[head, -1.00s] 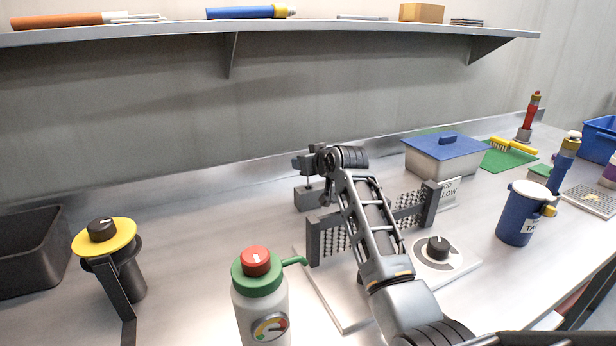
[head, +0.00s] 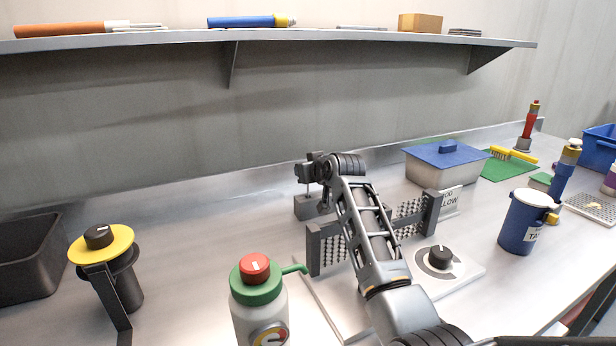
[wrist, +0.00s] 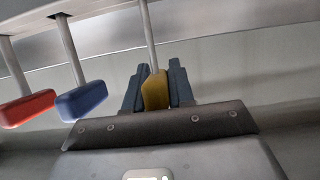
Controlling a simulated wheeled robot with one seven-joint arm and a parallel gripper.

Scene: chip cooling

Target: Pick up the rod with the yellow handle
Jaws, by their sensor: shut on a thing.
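In the wrist view, three thin grey rods show with coloured handles. The yellow handle (wrist: 155,92) lies between the two fingers of my gripper (wrist: 155,84), which is shut on it. Its shaft runs up out of the frame, so its far end is hidden. The blue handle (wrist: 82,101) and the red handle (wrist: 27,108) are to the left, apart from the fingers. In the head view, my gripper (head: 312,185) is by a small grey block (head: 305,208) near the back wall. The handle colours cannot be made out there.
A perforated rack (head: 330,250) stands on the counter below my arm. A red-topped bottle (head: 258,290) is in front, a yellow-lidded dark canister (head: 110,250) at left, a blue-lidded box (head: 440,165) behind at right, and a blue cup (head: 523,220) at right. A shelf (head: 230,38) runs above.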

